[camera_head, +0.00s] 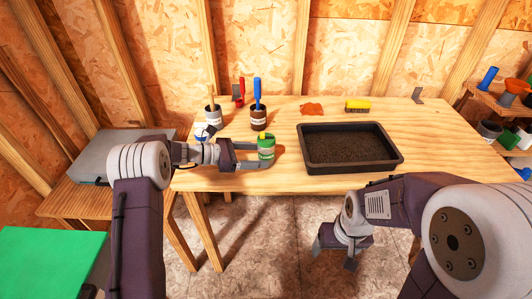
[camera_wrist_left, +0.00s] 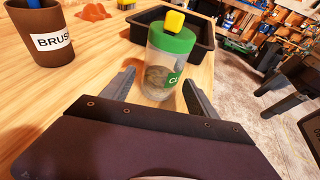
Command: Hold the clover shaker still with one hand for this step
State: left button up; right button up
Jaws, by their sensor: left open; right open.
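The clover shaker (camera_head: 266,149), a clear jar with a green lid and yellow cap, stands upright on the workbench (camera_head: 225,182), left of the black tray. My left gripper (camera_head: 262,155) is open at the shaker, its fingers reaching in from the left. In the left wrist view the shaker (camera_wrist_left: 167,62) stands ahead, between the lines of the open fingers (camera_wrist_left: 159,80). Whether either finger touches it I cannot tell. My right gripper (camera_head: 334,256) is open and empty, low in front of the bench edge.
The black tray (camera_head: 312,166) of dark soil is right of the shaker. A brown brush cup (camera_head: 258,120) with a blue-handled tool stands behind it; a pale cup (camera_head: 213,115) is further left. An orange piece (camera_head: 312,109) and yellow brush (camera_head: 357,105) lie behind the tray.

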pick_arm(q)
jog(key=shift+x, duration=1.2)
jog(key=c, duration=1.4)
jog(key=shift+o, duration=0.2)
